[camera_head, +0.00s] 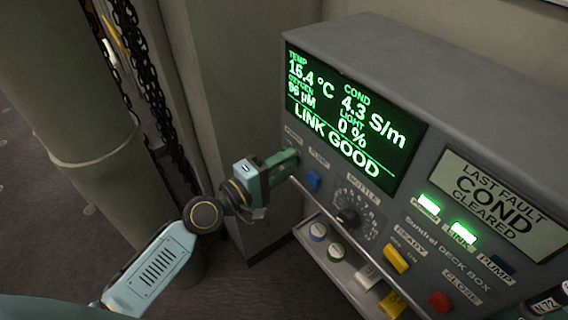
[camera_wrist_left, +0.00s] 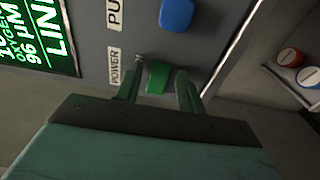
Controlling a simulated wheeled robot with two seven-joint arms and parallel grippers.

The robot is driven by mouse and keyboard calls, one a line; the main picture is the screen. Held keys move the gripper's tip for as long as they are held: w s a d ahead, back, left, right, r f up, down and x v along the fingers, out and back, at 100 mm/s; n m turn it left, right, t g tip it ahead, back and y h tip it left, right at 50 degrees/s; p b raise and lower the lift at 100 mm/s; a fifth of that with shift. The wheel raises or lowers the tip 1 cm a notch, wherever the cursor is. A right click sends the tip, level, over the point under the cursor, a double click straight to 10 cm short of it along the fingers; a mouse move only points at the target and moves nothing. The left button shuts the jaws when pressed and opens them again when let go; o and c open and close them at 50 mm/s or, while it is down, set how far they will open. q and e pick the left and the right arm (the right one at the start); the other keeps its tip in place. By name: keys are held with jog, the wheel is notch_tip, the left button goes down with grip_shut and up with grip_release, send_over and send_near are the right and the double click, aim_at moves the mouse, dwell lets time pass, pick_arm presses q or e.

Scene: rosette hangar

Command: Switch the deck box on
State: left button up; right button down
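The grey deck box (camera_head: 440,115) stands at the right in the head view. Its screen (camera_head: 345,125) is lit with green readings and "LINK GOOD". Two indicator lamps glow green, the power lamp (camera_head: 428,205) and the link lamp (camera_head: 463,232). My left gripper (camera_head: 285,165) is at the left end of the panel. In the left wrist view the fingers of that gripper (camera_wrist_left: 160,88) stand apart on either side of a green button (camera_wrist_left: 158,78) beside the "POWER" label. The gripper hides this button in the head view. My right gripper is not in view.
A blue button (camera_head: 313,180), a dial (camera_head: 346,216), a yellow switch (camera_head: 397,258) and a red button (camera_head: 440,301) are on the panel. A tray (camera_head: 335,268) with capped items sits below. A column (camera_head: 85,130) and dark chains (camera_head: 150,90) stand at the left.

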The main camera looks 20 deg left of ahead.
pick_arm(q)
jog(key=shift+o, duration=0.4)
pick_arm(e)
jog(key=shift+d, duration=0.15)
pick_arm(q)
jog(key=shift+s+a, duration=0.15)
jog(key=shift+s, duration=0.1)
jog(key=b+v, duration=0.5)
jog(key=v, duration=0.7)
jog(key=shift+s+a, duration=0.2)
jog(key=shift+s, duration=0.15)
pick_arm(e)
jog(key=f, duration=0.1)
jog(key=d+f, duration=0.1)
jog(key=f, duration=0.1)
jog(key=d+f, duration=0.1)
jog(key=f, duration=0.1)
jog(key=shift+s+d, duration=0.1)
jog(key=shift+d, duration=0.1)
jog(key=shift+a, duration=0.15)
